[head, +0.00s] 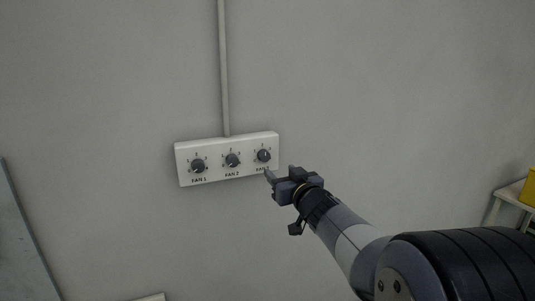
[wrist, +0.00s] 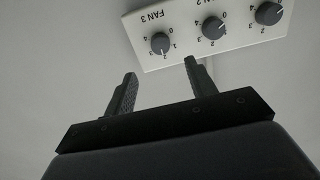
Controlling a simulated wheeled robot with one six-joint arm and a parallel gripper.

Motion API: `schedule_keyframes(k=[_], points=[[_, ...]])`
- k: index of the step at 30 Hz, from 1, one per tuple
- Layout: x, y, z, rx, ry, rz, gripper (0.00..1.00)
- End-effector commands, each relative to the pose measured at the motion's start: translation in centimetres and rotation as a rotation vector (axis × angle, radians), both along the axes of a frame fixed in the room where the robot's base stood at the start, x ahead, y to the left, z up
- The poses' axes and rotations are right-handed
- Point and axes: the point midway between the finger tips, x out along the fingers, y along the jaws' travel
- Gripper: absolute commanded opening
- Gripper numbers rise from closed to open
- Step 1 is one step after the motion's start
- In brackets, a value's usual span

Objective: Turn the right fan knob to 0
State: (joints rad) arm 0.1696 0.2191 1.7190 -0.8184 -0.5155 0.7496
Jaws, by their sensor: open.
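A white control panel (head: 216,177) on the wall carries three dark knobs in a row. The right fan knob (head: 263,156) is at its right end. In the wrist view the panel appears upside down, and this knob (wrist: 160,43) sits beside the FAN 3 label. Its pale mark seems to point near the 2, but it is too small to be sure. My gripper (head: 280,171) is open and empty, just below and right of that knob in the head view, partly covering its label. In the wrist view its two fingers (wrist: 158,70) are apart, with the knob beyond them, not between them.
The FAN 1 knob (head: 198,166) and FAN 2 knob (head: 232,160) are close to the left. A conduit (head: 223,70) runs up the wall from the panel. The surrounding wall is bare. A pale table (head: 510,196) with a yellow object (head: 529,189) stands at the far right.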

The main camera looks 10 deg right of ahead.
Motion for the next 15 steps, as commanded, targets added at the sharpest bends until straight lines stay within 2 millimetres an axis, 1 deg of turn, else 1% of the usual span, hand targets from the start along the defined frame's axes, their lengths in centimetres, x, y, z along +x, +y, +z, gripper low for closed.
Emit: schedule_keyframes(k=[5, 12, 15], points=[[2.5, 0.6, -0.1, 0.000, 0.003, 0.001, 0.53], [6.6, 1.4, 0.0, 0.000, 0.003, 0.000, 0.53], [7.9, 1.6, 0.0, -0.001, 0.003, -0.001, 0.53]])
